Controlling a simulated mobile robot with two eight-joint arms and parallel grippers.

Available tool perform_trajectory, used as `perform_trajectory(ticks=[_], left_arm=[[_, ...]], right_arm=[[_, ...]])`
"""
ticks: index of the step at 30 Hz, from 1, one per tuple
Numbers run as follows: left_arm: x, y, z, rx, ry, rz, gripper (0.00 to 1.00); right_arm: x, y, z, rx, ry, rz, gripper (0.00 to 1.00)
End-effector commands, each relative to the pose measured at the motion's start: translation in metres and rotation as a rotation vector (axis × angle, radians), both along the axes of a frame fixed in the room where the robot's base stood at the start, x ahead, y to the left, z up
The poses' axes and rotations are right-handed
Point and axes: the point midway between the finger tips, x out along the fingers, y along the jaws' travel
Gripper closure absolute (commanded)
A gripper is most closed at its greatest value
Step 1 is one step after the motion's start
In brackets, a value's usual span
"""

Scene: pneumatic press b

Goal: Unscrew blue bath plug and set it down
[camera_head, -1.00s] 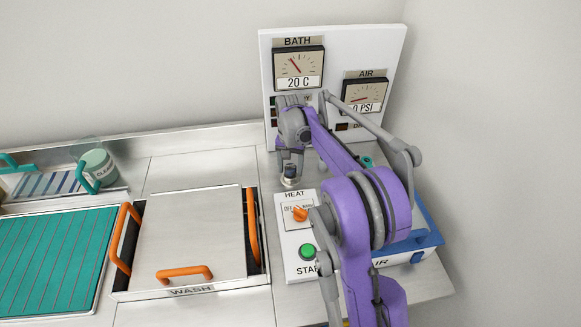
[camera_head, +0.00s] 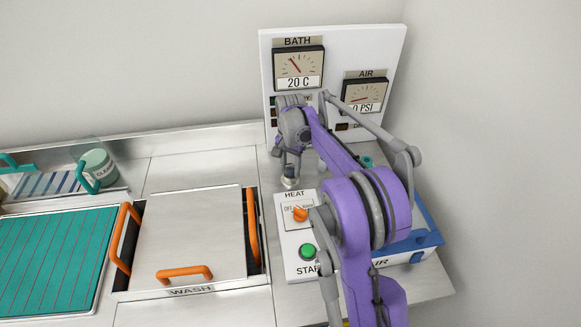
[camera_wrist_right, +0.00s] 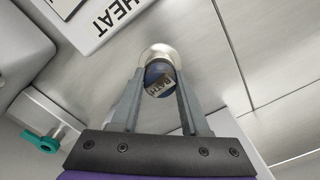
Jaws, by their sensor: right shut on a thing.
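The blue bath plug (camera_wrist_right: 158,75), labelled "BATH", sits at a round metal fitting (camera_wrist_right: 157,53) in the steel bench in the right wrist view. My right gripper (camera_wrist_right: 160,85) has its two fingers on either side of the plug and is shut on it. In the head view my right gripper (camera_head: 291,165) points down at the fitting (camera_head: 290,183), just behind the heat panel. The gripper hides most of the plug there. I cannot tell how far the plug is unscrewed. My left gripper is not in view.
The heat panel (camera_head: 283,246) with an orange knob (camera_head: 300,214) and a green button (camera_head: 307,251) is in front of the fitting. The wash lid (camera_head: 190,235) with orange handles is to the left. Gauges (camera_head: 299,68) stand behind. Bare bench (camera_head: 195,170) lies left of the gripper.

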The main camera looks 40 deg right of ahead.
Motion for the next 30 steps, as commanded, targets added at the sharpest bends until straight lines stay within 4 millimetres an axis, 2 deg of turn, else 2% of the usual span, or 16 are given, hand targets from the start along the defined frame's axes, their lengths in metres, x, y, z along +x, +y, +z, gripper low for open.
perform_trajectory(ticks=[12,18,22,28,29,30], left_arm=[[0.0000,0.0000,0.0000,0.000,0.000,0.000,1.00],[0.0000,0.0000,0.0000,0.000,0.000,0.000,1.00],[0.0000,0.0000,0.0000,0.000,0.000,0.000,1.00],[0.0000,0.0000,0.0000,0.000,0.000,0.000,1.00],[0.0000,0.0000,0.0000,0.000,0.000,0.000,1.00],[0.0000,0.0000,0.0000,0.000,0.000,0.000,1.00]], right_arm=[[0.0000,0.0000,0.0007,0.000,0.000,0.643,0.86],[0.0000,0.0001,0.0010,0.000,0.000,0.903,0.86],[0.0000,0.0000,0.0010,0.000,0.000,0.962,0.86],[0.0000,0.0000,0.0010,0.000,0.000,0.963,0.86],[0.0000,0.0001,0.0010,0.000,0.000,0.963,0.50],[0.0000,0.0000,0.0010,0.000,0.000,0.962,0.42]])
